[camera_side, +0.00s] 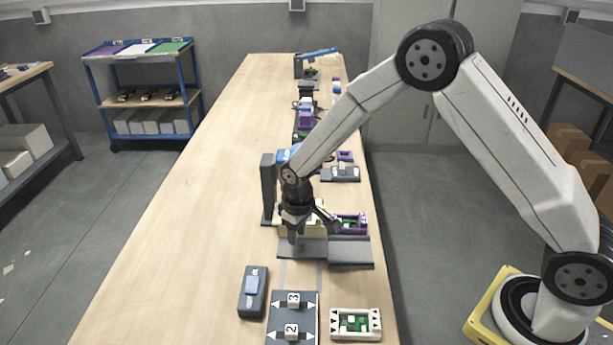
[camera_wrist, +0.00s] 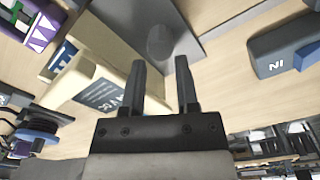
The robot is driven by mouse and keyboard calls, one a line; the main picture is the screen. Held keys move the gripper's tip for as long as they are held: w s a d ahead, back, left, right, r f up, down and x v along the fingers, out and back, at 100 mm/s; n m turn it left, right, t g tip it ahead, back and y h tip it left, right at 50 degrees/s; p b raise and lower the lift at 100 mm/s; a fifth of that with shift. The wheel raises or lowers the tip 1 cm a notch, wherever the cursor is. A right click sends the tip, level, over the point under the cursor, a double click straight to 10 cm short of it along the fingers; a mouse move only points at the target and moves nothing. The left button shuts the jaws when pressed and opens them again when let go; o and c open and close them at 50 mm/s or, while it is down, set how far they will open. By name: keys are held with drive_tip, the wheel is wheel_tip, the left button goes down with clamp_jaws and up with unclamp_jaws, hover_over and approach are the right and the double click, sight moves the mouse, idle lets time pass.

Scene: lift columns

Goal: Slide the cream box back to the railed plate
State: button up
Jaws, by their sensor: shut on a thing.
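In the wrist view the cream box (camera_wrist: 88,82) lies tilted across the picture, with a dark label reading "24V DC" facing my fingers. A flat grey plate (camera_side: 298,252) lies right beneath and in front of the gripper, and the grey plate (camera_wrist: 190,20) also shows beyond the fingertips. Its rails cannot be made out.
A dark upright column (camera_side: 267,188) stands just left of my gripper. A purple tray (camera_side: 362,224) with green parts is at the right. A grey block with a blue top (camera_side: 252,292), a numbered board (camera_side: 292,333) and a white tray (camera_side: 371,324) lie in front. The bench's left side is clear.

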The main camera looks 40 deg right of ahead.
sight(302, 275)
drive_tip(key=shift+g, duration=0.4)
drive_tip(key=shift+s+a+f, duration=0.35)
drive_tip(key=shift+s+a, duration=0.4)
drive_tip(key=shift+s, duration=0.3)
drive_tip(key=shift+s+a+f, duration=0.35)
drive_tip(key=shift+s+a, duration=0.4)
drive_tip(key=shift+s, duration=0.35)
drive_tip(key=shift+s+a+f, duration=0.35)
drive_tip(key=shift+s+a, duration=0.4)
drive_tip(key=shift+s, duration=0.3)
clamp_jaws()
drive_tip(key=shift+o, duration=1.9)
unclamp_jaws()
drive_tip(key=shift+w+r, duration=0.1)
drive_tip(key=shift+w, duration=0.2)
wheel_tip(302, 275, up, 6)
drive_tip(key=shift+r, duration=0.1)
drive_tip(key=s+d+r+m+t, duration=0.2)
drive_tip(key=s+d+r, duration=0.5)
drive_tip(key=s+d, duration=0.4)
drive_tip(key=shift+s+d+m+t, duration=0.3)
drive_tip(key=shift+s+m+t, duration=0.15)
drive_tip(key=shift+s, duration=0.45)
